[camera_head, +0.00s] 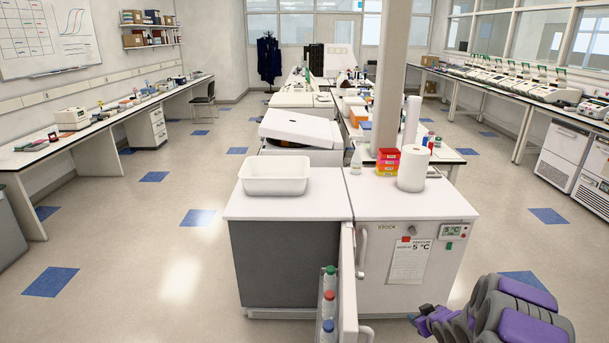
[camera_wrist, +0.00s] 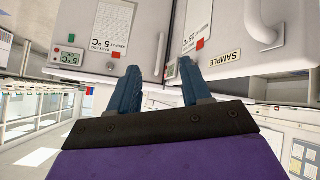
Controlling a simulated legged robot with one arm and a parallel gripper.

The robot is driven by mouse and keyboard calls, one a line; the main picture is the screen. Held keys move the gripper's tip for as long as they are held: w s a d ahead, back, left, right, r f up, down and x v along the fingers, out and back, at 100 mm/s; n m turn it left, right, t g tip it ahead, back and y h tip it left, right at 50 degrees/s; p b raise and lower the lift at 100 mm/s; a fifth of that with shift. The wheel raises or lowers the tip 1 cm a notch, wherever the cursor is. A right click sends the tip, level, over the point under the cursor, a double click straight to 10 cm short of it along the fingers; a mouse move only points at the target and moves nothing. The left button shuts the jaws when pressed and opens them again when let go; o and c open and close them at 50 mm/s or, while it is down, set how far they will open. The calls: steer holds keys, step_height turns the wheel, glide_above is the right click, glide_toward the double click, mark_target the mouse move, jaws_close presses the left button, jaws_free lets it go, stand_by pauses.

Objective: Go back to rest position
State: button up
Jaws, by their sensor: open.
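My gripper (camera_wrist: 158,75) shows in the wrist view with its two blue fingers apart and nothing between them. In the head view my purple and grey arm is folded at the lower right, and only a little of my gripper (camera_head: 416,319) shows there, low in front of the white cabinet marked STOCK (camera_head: 440,280). The fingers look apart from the cabinet fronts. The wrist view is tilted and shows a 5 °C cabinet (camera_wrist: 85,40) on the left and a cabinet labelled SAMPLE (camera_wrist: 238,68) on the right.
A narrow door (camera_head: 348,285) stands open towards me, with capped bottles (camera_head: 328,305) on its inner rack. A white tub (camera_head: 274,174), paper roll (camera_head: 412,168) and red and yellow boxes (camera_head: 387,161) stand on top. A pillar (camera_head: 391,70) rises behind. Floor (camera_head: 180,270) is clear left.

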steer(key=s+a+r+m+g+h, duration=0.2)
steer(key=s+a+r+g, duration=0.15)
steer(key=s+r, duration=0.5)
steer(key=s+a+r+m+g+h, duration=0.1)
steer(key=s+a+r+g, duration=0.1)
steer(key=s+a+r, duration=0.5)
steer(key=s+a+r+g, duration=0.2)
steer(key=s+a+r, duration=0.1)
steer(key=s, duration=0.7)
steer(key=s+a+r+m+g+y, duration=0.1)
steer(key=s+a+r, duration=0.3)
steer(key=s, duration=0.7)
steer(key=s+a+r+g+y, duration=0.1)
steer(key=s+a+r+g, duration=0.2)
steer(key=s, duration=0.8)
steer(key=shift+s+a+r+m, duration=0.25)
steer(key=shift+a+r+m, duration=0.2)
steer(key=shift+a, duration=0.65)
